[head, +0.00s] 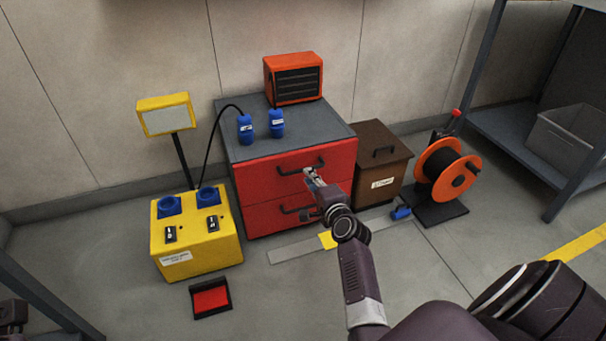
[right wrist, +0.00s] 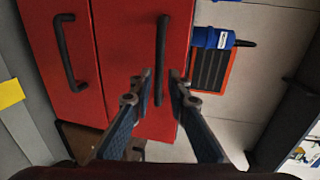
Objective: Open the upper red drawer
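The upper red drawer (head: 262,178) is the top one of two in a grey-topped cabinet and looks closed. Its dark bar handle (head: 290,171) runs across the front. My right gripper (head: 312,177) is at the right part of this handle. In the right wrist view, turned sideways, the two fingers (right wrist: 160,78) are open, with the handle (right wrist: 162,45) showing between the tips. I cannot tell if they touch it. The lower red drawer (head: 265,215) is closed too. A dark part at the head view's lower left edge looks like my left gripper (head: 12,314); its fingers are unclear.
Blue connectors (head: 245,128) and an orange heater (head: 293,78) stand on the cabinet. A yellow power box (head: 195,245) is at its left, a brown box (head: 383,165) and cable reel (head: 448,172) at its right. A red-lined tray (head: 211,299) lies on the floor.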

